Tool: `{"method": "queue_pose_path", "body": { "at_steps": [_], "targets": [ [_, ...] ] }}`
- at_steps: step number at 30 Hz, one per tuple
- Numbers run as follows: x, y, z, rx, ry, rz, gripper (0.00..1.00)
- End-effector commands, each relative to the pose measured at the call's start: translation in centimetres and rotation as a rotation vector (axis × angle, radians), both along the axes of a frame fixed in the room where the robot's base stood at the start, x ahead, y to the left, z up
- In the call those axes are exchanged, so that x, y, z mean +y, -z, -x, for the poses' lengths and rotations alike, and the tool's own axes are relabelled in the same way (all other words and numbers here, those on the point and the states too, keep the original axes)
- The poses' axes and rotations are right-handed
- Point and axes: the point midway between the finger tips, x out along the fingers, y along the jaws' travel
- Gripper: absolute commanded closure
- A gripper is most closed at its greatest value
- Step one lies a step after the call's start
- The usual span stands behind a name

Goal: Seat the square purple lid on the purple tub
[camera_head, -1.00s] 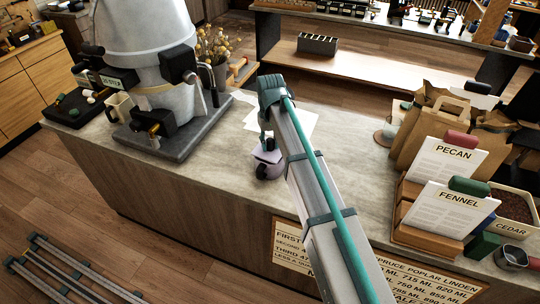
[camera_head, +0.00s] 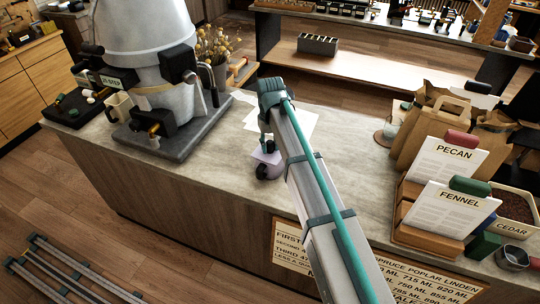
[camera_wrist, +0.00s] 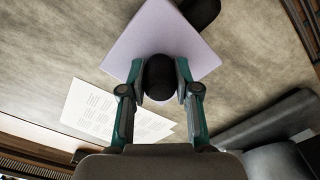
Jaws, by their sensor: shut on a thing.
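The square lid is pale purple with a round black knob and shows large in the wrist view (camera_wrist: 165,38). My gripper (camera_wrist: 161,82) is shut on the knob, one finger on each side. In the head view the lid (camera_head: 266,158) hangs from my gripper (camera_head: 268,141) near the counter's front edge. A dark rounded shape (camera_wrist: 203,10) sticks out past the lid in the wrist view.
White printed sheets (camera_head: 298,122) lie on the counter behind my gripper. Paper bags (camera_head: 430,125) and card holders marked PECAN and FENNEL (camera_head: 447,205) stand at right. The counter between is mostly clear.

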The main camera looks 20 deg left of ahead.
Motion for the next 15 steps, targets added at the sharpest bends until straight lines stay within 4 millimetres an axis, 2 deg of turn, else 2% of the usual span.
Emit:
{"method": "queue_pose_path", "body": {
  "at_steps": [9,10,15],
  "targets": [
    [0.00,0.18,0.00,0.000,0.000,0.000,1.00],
    [0.00,0.18,0.00,0.000,0.000,0.000,0.66],
    [0.00,0.17,0.00,0.000,0.000,0.000,0.40]
  ]
}}
